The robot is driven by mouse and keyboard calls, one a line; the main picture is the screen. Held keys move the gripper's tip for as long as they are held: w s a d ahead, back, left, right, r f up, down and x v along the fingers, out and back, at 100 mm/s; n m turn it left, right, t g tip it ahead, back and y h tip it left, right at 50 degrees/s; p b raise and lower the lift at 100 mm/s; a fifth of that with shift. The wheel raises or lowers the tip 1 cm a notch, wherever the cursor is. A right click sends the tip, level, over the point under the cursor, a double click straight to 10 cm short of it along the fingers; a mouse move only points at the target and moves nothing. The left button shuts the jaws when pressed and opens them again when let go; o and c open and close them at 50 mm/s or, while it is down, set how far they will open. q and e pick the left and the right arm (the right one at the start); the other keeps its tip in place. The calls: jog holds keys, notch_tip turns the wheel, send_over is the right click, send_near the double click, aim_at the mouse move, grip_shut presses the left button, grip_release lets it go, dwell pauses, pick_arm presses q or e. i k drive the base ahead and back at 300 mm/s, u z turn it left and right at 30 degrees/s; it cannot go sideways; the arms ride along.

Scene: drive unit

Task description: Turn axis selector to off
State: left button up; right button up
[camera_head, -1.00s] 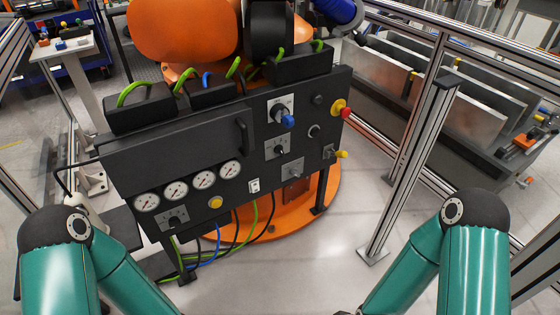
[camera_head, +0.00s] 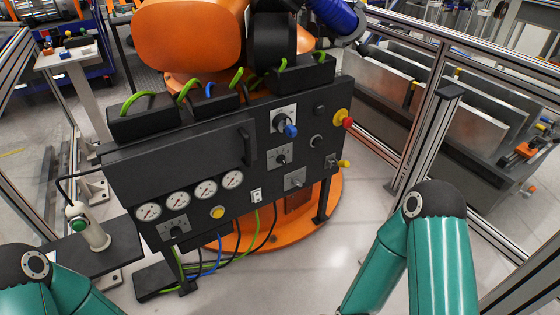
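The black drive unit panel (camera_head: 170,168) stands ahead of me. Several rotary knobs are on it: a blue one (camera_head: 290,130) at the upper right, a black one (camera_head: 282,159) below it, a grey one (camera_head: 297,180) lower still, and a black one (camera_head: 176,230) under the gauges. The labels are too small to read, so I cannot tell which is the axis selector or its setting. Both of my grippers are out of view. Only teal arm links show, at the lower left and lower right, apart from the panel.
A red emergency stop (camera_head: 347,122) and a yellow knob (camera_head: 343,164) stick out at the panel's right edge. Gauges (camera_head: 205,190) line the lower left. A green button post (camera_head: 90,230) stands left. A metal fence post (camera_head: 430,140) stands right. Floor in front is clear.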

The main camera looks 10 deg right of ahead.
aim_at(281, 159)
jog(key=u, duration=0.05)
jog(key=i, duration=0.95)
jog(key=z, duration=0.1)
